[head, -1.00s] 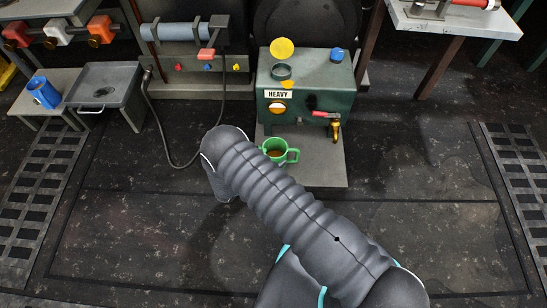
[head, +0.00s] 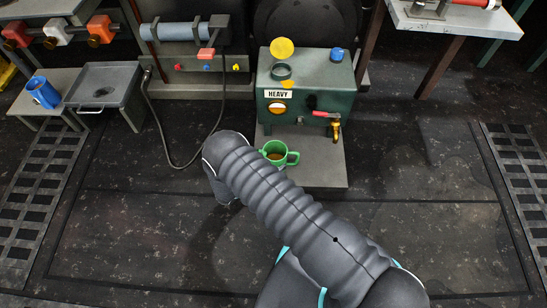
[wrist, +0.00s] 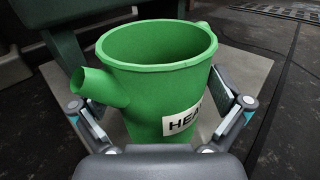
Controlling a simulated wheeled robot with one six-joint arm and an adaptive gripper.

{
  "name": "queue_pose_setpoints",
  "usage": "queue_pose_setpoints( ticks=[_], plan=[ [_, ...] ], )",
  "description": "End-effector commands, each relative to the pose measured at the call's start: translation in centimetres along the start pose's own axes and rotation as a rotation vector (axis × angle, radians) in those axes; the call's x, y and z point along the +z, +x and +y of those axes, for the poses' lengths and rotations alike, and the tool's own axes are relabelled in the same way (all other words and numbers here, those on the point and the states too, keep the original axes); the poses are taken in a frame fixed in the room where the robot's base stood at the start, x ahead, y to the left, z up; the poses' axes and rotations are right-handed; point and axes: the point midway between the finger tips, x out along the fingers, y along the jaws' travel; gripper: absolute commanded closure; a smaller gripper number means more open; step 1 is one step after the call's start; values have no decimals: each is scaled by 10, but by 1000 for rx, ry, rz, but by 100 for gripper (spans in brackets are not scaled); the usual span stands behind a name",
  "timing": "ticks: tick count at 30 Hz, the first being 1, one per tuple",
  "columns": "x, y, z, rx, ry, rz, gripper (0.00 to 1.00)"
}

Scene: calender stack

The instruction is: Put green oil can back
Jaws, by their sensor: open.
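The green oil can (head: 276,153) stands upright on the low grey plate in front of the dark green HEAVY tank, with brown liquid showing inside in the head view. In the wrist view the can (wrist: 150,85) fills the middle, its spout to the left and part of a white label at its lower right. My gripper (wrist: 165,115) is open, with one finger on each side of the can. The right finger is very close to the can's wall; I cannot tell whether it touches. In the head view my arm hides the gripper.
The HEAVY tank (head: 305,90) has a brass tap with a red handle (head: 325,114) above the plate (head: 325,172). A blue can (head: 44,92) stands on a low table at left, beside a grey tray (head: 103,85). A black cable lies on the floor.

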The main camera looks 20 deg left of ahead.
Motion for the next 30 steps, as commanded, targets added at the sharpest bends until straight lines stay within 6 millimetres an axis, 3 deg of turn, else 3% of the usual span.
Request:
queue_pose_setpoints(
  ticks=[5,18,24,30],
  plan=[
    [1,-18,1,5,1,0,0],
    [1,-100,1,3,1,0,0],
    [1,-117,1,1,1,0,0],
    [2,-120,0,0,0,0,0]
  ],
)
